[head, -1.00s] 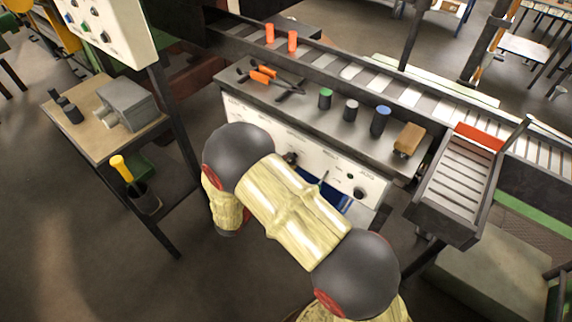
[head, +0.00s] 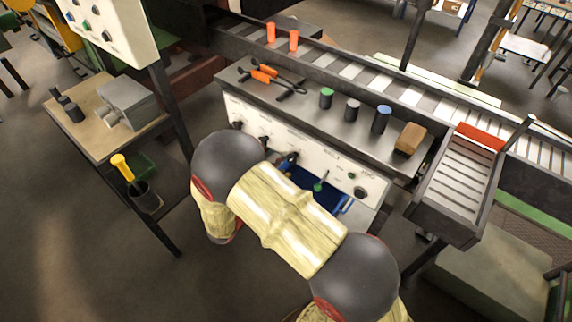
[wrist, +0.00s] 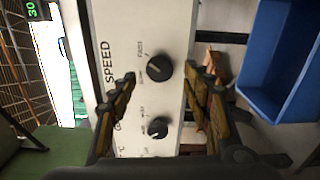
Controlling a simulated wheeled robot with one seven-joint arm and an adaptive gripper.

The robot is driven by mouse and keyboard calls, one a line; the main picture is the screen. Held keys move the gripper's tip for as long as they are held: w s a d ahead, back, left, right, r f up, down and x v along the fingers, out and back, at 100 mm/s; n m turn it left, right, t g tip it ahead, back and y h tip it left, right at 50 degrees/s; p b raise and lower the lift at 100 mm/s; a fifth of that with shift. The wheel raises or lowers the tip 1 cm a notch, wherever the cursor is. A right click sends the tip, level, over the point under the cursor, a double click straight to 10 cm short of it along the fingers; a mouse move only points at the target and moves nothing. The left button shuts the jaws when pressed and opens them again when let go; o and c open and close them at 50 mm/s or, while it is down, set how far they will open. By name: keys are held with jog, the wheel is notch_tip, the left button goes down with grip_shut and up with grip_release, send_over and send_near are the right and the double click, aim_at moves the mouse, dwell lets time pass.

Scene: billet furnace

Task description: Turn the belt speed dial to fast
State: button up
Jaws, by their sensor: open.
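The belt speed dial (wrist: 159,68) is a round black knob on a white panel (wrist: 125,30), beside the word SPEED, which runs sideways in the wrist view. A pale pointer line shows on it; the small marks around it are too small to read. My gripper (wrist: 169,76) is open, with one finger left of the dial and one right of it. The fingers appear apart from the knob, and I see nothing between them in their grip. A second black knob (wrist: 157,128) sits below it in the wrist view. In the head view my arm hides the gripper.
A blue bin (wrist: 283,60) lies right of the panel in the wrist view. A slatted chute (head: 462,180) stands to the right.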

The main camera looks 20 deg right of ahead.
jog(key=v, duration=0.8)
jog(key=shift+s+a, duration=0.2)
jog(key=shift+a, duration=0.1)
